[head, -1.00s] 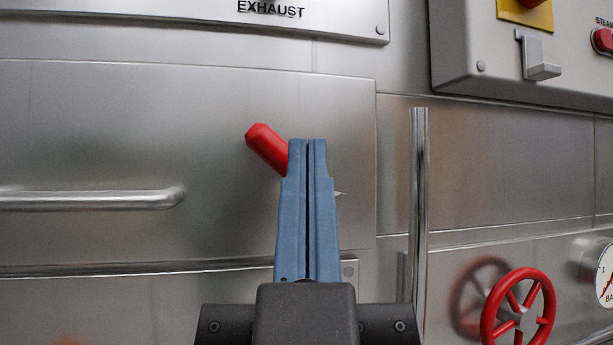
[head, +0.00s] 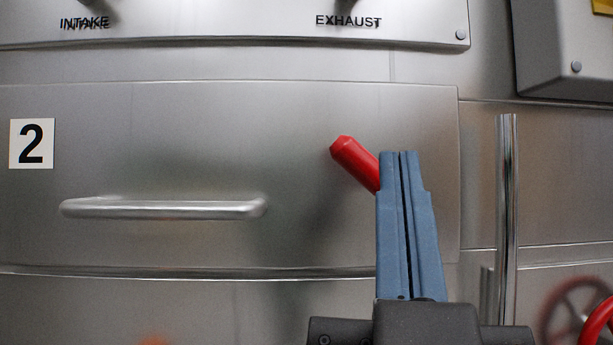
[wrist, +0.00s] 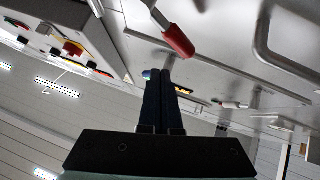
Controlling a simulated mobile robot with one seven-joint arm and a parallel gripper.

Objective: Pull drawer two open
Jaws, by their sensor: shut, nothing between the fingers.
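Drawer two (head: 230,120) is a brushed steel front with a white "2" label (head: 32,144) at its left. Its horizontal bar handle (head: 165,208) is left of my gripper. A red-tipped lever (head: 354,162) is on the right part of the front, and my gripper hides its lower end in the head view. My gripper (head: 398,153) is shut and empty, its blue fingers together, right of the handle. In the wrist view the dark fingers (wrist: 160,72) are together, with the red lever grip (wrist: 178,41) just beyond them and a bar handle (wrist: 285,60) at the right.
A vertical steel bar (head: 505,220) stands right of the drawer front. A red valve wheel (head: 597,325) is at the lower right. A grey control box (head: 565,45) juts out at the upper right. An INTAKE and EXHAUST panel (head: 230,25) is above.

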